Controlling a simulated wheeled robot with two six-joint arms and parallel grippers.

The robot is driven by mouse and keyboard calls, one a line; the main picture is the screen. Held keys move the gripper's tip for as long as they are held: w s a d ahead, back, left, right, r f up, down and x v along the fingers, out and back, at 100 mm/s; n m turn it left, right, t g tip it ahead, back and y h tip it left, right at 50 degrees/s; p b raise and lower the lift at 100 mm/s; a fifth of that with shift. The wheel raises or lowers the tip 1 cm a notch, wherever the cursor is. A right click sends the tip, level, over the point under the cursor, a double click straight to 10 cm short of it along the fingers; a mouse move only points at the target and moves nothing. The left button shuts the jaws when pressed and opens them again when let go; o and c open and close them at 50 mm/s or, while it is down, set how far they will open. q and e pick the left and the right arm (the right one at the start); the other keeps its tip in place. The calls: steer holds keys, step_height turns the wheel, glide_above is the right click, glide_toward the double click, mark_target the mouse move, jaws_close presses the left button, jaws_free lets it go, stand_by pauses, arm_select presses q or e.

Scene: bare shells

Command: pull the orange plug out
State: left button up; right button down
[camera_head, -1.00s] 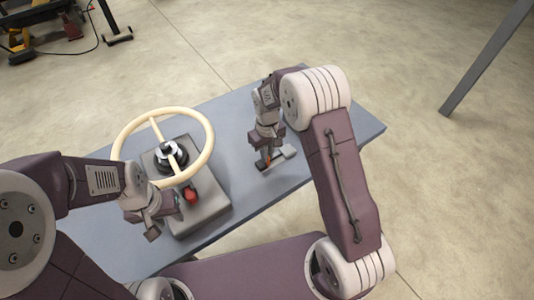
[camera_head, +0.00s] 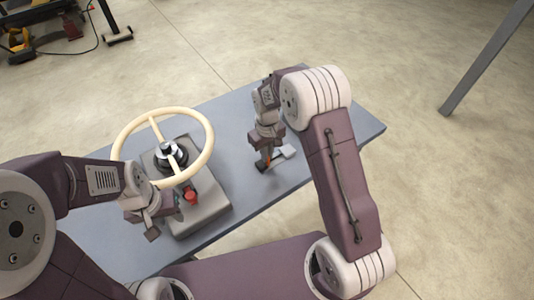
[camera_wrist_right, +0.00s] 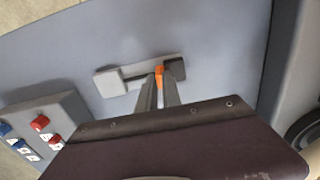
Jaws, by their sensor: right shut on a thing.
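The orange plug (camera_wrist_right: 159,71) shows as a small upright strip between the fingertips of my right gripper (camera_wrist_right: 160,84). In the head view my right gripper (camera_head: 264,164) is low over the table, shut on the plug, with a little orange showing at its tips. The pale grey block (camera_wrist_right: 111,85) lies on the table right at the fingertips; it also shows in the head view (camera_head: 286,151). I cannot tell whether the plug is still seated in it. My left gripper (camera_head: 160,220) is beside the wheel box; its jaw opening is unclear.
A grey box (camera_head: 207,208) with a cream steering wheel (camera_head: 210,130) and a red knob (camera_head: 191,196) stands on the left of the blue-grey table (camera_head: 345,127). The table's right end is clear. Red and blue buttons (camera_wrist_right: 41,122) show in the wrist view.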

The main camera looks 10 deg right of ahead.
steer(key=shift+w+d+r, duration=0.1)
steer(key=d, duration=0.1)
steer(key=w+d+p, duration=0.1)
steer(key=d, duration=0.1)
steer(key=shift+w, duration=0.1)
steer(key=shift+a, duration=0.1)
steer(key=shift+r, duration=0.1)
steer(key=c, duration=1.6)
jaws_free()
steer(key=shift+o, duration=0.4)
steer(key=shift+d, duration=0.25)
steer(key=shift+a, duration=0.1)
step_height(320, 180, up, 9)
